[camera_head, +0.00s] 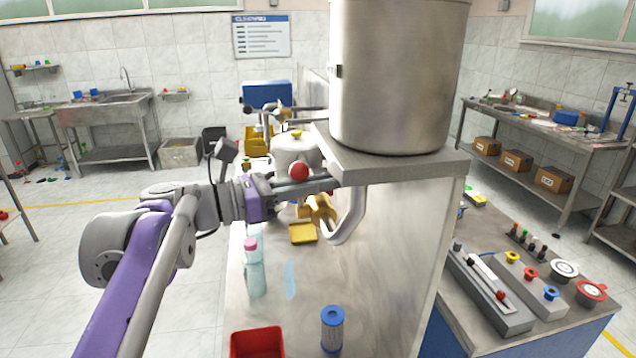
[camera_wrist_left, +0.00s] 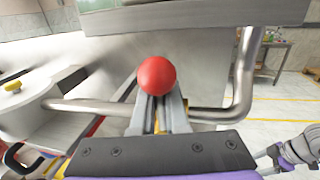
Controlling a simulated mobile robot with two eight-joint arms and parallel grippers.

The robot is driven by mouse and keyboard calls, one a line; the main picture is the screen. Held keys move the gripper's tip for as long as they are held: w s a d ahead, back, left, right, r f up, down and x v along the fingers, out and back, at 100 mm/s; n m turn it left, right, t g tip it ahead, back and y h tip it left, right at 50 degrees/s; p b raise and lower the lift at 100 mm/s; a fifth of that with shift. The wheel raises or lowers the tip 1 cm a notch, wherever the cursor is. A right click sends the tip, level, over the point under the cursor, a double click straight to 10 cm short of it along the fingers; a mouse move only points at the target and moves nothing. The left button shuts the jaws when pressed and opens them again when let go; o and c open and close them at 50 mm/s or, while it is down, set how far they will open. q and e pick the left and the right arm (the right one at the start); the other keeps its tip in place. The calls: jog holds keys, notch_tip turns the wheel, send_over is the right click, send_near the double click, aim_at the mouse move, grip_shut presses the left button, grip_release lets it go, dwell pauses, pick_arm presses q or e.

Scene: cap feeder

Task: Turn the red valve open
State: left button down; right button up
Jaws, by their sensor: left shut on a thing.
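The red valve shows as a round red ball knob (camera_head: 299,172) under the shelf edge that bears the steel tank; it also shows in the left wrist view (camera_wrist_left: 157,76). My left gripper (camera_head: 312,186) reaches in from the left at the knob. In the left wrist view the two grey fingers of my left gripper (camera_wrist_left: 159,108) are closed together just below the ball, shut on the valve handle. The ball stands above the fingers, and they hide the handle under it. A bent steel pipe (camera_head: 353,220) runs beside the fingertips. My right gripper is not in view.
The big steel tank (camera_head: 398,75) stands on a shelf (camera_head: 385,167) close above the gripper. Below are a bottle (camera_head: 255,272), a blue filter (camera_head: 332,330), a red bin (camera_head: 258,344) and a yellow tray (camera_head: 303,233). A control panel (camera_head: 490,290) is at the right.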

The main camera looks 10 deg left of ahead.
pick_arm(q)
jog(key=shift+s, duration=0.1)
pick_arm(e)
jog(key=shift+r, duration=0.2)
pick_arm(q)
jog(key=m, duration=0.1)
jog(key=m+p, duration=0.1)
jog(key=s+m, duration=0.1)
jog(key=shift+s+d+m+h+p, duration=0.1)
jog(key=shift+d+m+h+p, duration=0.2)
jog(key=shift+m+p, duration=0.1)
jog(key=shift+s+d+f+m+h+p, duration=0.1)
jog(key=shift+s+f+m+h+p, duration=0.15)
jog(key=shift+m, duration=0.6)
jog(key=shift+s+d+m+h+p, duration=0.15)
jog(key=shift+s+m+p, duration=0.2)
jog(key=shift+m, duration=0.5)
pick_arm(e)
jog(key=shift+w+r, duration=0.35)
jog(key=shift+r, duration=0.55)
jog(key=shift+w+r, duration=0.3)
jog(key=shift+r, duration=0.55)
pick_arm(q)
jog(key=shift+a, duration=0.1)
jog(key=c, duration=0.9)
grip_release()
